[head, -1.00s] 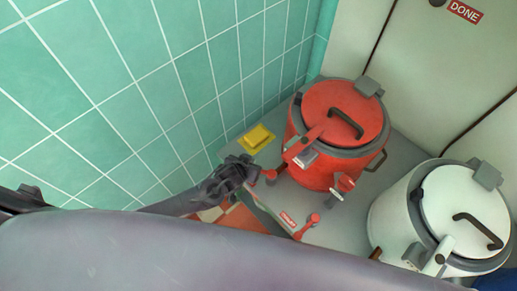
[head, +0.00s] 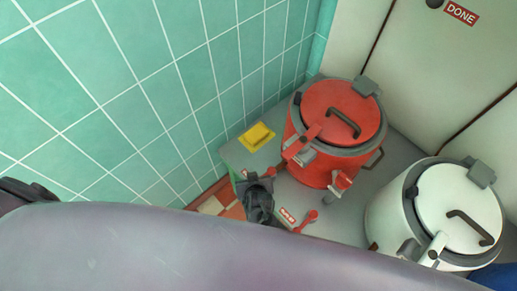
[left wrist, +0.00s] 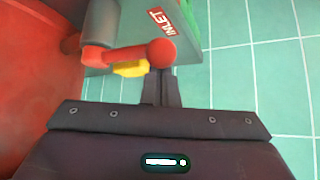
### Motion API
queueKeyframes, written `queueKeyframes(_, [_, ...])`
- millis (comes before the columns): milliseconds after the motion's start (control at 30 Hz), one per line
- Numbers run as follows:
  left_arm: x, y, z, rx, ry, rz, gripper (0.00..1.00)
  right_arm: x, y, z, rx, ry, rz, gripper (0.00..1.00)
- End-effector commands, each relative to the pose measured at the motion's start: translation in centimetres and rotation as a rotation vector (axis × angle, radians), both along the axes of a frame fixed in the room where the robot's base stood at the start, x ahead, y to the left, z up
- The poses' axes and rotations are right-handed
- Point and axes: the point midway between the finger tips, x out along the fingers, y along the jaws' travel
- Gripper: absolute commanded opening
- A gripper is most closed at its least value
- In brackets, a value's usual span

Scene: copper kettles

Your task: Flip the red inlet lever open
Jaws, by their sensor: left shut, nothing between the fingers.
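The red inlet lever with a round knob (left wrist: 158,52) sits on a grey pivot, beside the INLET label (left wrist: 160,20), in the left wrist view. Its arm points sideways from the pivot to the right. In the head view a small red part of it (head: 272,172) shows just beyond my left gripper (head: 257,180). My left gripper is shut and empty. Its fingertips (left wrist: 161,76) are close to the knob in the left wrist view; whether they touch I cannot tell. My right gripper is not in view.
A red kettle (head: 330,155) stands behind the lever, and a white kettle (head: 395,210) to the right. A second red lever (head: 307,220) is on the counter's front.

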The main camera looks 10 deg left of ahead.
Motion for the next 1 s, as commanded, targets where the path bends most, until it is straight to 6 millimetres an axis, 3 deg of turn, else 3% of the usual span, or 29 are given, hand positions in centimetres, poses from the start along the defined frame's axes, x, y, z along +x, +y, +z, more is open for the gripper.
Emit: queueKeyframes(1000, [-0.64,-0.75,-0.02,-0.001,0.003,-0.003,0.00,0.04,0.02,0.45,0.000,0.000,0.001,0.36])
